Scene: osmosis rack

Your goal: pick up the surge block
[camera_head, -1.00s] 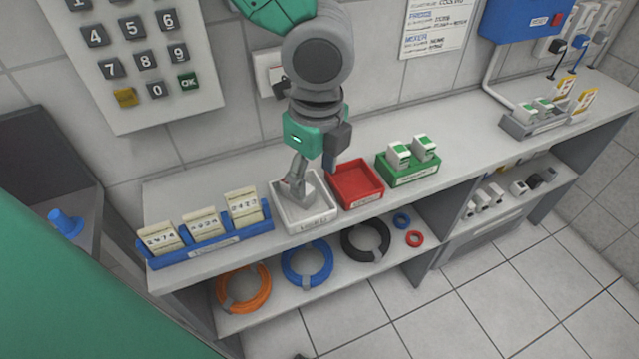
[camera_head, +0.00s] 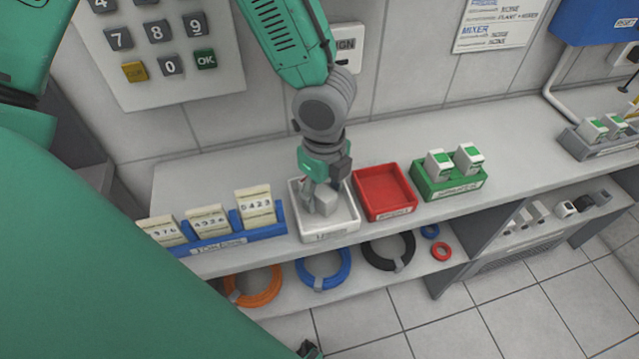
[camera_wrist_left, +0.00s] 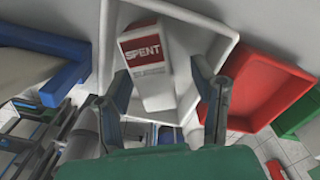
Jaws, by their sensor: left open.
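A pale block (camera_wrist_left: 150,70) with a red label reading SPENT lies in the white tray (camera_wrist_left: 230,32), seen in the left wrist view. In the head view the block (camera_head: 323,203) shows partly behind my fingers, inside the white tray (camera_head: 330,236) on the shelf top. My left gripper (camera_head: 318,190) is down at that tray from above. In the left wrist view its open fingers (camera_wrist_left: 163,80) stand on either side of the block, with a gap showing at the right finger. Whether the left finger touches it I cannot tell. My right gripper is not in view.
A red tray (camera_head: 385,192) stands close on the right, then a green holder (camera_head: 450,182) with two white, green-marked blocks. A blue rack (camera_head: 240,247) of numbered cards stands on the left. Coiled hoses (camera_head: 322,270) lie on the lower shelf. The wall rises behind.

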